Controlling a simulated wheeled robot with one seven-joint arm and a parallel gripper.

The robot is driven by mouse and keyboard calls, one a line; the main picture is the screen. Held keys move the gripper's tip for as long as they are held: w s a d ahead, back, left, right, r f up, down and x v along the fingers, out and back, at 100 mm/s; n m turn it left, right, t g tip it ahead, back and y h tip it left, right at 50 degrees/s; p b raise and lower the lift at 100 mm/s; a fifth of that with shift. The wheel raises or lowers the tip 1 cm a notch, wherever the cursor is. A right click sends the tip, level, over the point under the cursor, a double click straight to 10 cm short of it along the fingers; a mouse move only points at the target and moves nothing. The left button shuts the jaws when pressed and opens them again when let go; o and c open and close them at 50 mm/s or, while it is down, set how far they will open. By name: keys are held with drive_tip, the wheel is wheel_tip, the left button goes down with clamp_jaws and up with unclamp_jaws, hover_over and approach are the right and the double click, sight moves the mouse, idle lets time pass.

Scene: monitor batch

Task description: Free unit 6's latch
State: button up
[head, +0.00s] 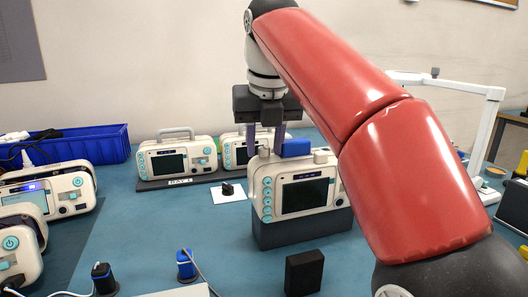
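A cream monitor unit (305,193) with a dark screen and teal buttons stands upright in a dark grey dock (303,230) at the middle of the table. I cannot read a number on it, so I cannot tell if it is unit 6. A blue block (296,148) and a small grey knob (321,156) are on its top. My gripper (266,145) points down at the unit's top left corner, left of the blue block. Its two fingers are apart, with nothing clearly held between them. Whether they touch the unit cannot be told. No latch shows clearly.
Two monitors stand behind on a dark strip labelled bay (181,183). Several more monitors (68,189) stand at left by a blue bin (82,147). A black block (304,272) and a blue plug (186,264) are in front. My red arm hides the right side.

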drive_tip(key=shift+r+p, duration=0.35)
drive_tip(key=shift+r, duration=0.85)
drive_tip(key=shift+f, duration=0.1)
drive_tip(key=shift+f+b, duration=0.95)
drive_tip(key=shift+f, duration=0.2)
